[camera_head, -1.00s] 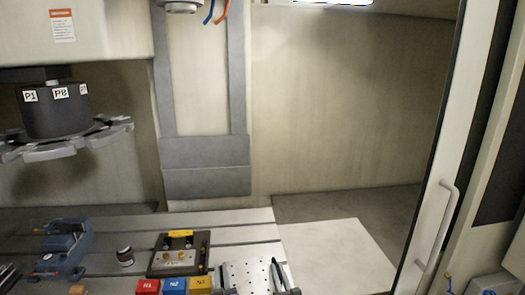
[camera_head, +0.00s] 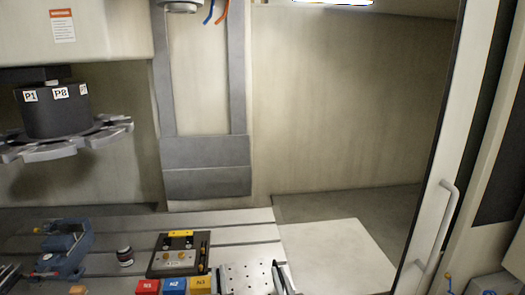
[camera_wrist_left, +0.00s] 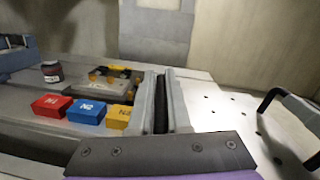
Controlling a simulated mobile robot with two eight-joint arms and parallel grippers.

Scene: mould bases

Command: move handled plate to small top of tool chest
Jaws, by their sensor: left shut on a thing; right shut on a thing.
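The handled plate (camera_head: 247,277) is a pale perforated plate at the bottom centre of the head view, cut off by the lower edge. It also fills the right of the left wrist view (camera_wrist_left: 215,112), with a black handle at its far side. My left gripper (camera_head: 221,284) is at the plate's left side; in the wrist view its fingers (camera_wrist_left: 162,103) are closed around a dark handle. My right gripper (camera_head: 284,279) is at the plate's right side, shut on the other handle; part of it shows in the wrist view (camera_wrist_left: 303,112). The tool chest is not in view.
On the slotted machine table (camera_head: 240,232) are a dark fixture (camera_head: 180,254) with yellow parts, red (camera_head: 147,287), blue (camera_head: 174,286) and yellow (camera_head: 201,285) blocks, a small jar (camera_head: 125,256) and a blue vise (camera_head: 64,250). A door with a handle (camera_head: 437,224) stands right.

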